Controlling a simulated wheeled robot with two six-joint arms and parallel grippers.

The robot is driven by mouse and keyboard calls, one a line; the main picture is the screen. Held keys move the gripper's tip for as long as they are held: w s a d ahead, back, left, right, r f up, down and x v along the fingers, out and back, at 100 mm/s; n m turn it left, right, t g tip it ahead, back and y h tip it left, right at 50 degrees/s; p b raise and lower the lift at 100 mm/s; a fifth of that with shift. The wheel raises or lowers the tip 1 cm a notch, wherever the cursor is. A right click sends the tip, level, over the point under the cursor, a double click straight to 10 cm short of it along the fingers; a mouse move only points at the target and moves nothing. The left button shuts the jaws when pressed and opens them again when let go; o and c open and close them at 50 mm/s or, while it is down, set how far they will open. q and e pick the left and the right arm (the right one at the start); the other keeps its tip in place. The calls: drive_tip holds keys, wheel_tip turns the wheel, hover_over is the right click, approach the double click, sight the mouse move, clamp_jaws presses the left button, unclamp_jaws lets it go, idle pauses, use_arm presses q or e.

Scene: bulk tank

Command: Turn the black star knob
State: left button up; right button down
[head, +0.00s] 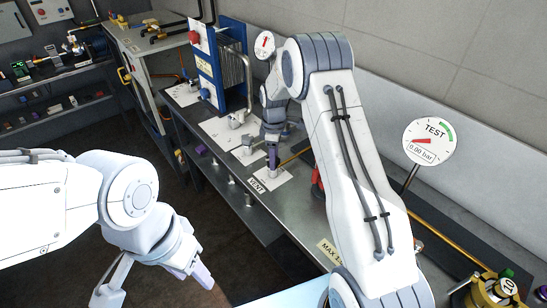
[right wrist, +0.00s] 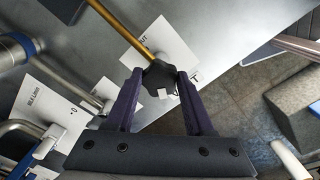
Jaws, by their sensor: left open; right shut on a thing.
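The black star knob (right wrist: 158,74) shows in the right wrist view, at the end of a brass pipe. It sits between the two purple fingers of my right gripper (right wrist: 160,82), which is shut on it. In the head view my right gripper (head: 272,158) points down over a white label plate marked VENT (head: 257,185); its fingers hide the knob there. My left gripper (head: 155,285) is open and empty, low at the left of the head view, away from the bench.
The metal bench (head: 300,215) carries other white label plates and fittings. A blue plate unit (head: 222,70) stands further back. A TEST gauge reading 0.00 bar (head: 430,141) rises at the right. A shelf (head: 50,85) stands at the far left.

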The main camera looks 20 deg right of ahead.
idle(0.4)
drive_tip(key=shift+c, duration=1.4)
unclamp_jaws()
wheel_tip(320, 180, up, 10)
drive_tip(key=b, duration=0.2)
drive_tip(key=shift+r, duration=0.25)
